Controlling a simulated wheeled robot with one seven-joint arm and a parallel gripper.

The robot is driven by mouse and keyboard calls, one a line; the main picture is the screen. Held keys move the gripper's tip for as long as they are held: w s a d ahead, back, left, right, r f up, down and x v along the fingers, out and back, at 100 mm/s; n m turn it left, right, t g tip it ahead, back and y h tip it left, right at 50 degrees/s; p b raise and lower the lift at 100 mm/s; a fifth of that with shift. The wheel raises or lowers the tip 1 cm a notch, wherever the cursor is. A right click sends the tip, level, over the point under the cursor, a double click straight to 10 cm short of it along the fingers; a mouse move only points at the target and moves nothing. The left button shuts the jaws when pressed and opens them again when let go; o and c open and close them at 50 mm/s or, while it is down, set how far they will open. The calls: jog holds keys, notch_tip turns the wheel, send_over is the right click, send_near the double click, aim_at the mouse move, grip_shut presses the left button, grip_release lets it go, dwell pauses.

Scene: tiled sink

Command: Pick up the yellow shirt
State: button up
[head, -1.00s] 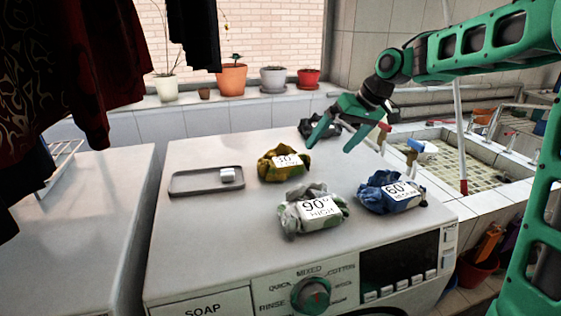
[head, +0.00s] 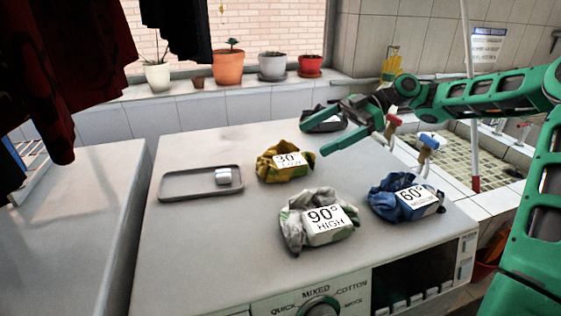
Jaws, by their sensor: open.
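The yellow shirt (head: 272,168) is a crumpled bundle with a white "30° LOW" label, lying on top of the white washing machine (head: 190,235). My gripper (head: 322,128) is open and empty. In the picture it is above and to the right of the yellow shirt, with its fingers pointing left. The fingers appear apart from the shirt. Part of a dark bundle (head: 318,117) behind the gripper is hidden by it.
A grey-white bundle labelled 90° (head: 320,220) and a blue bundle labelled 60° (head: 405,200) lie in front and to the right. A grey tray (head: 178,193) with a small white block (head: 223,177) is at left. Flower pots (head: 228,68) line the sill. A tiled sink (head: 455,165) is at right.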

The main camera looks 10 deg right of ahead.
aim_at(286, 152)
jog(key=x, duration=1)
jog(key=shift+s+a+f, duration=0.1)
jog(key=shift+a, duration=0.15)
jog(key=c, duration=1.1)
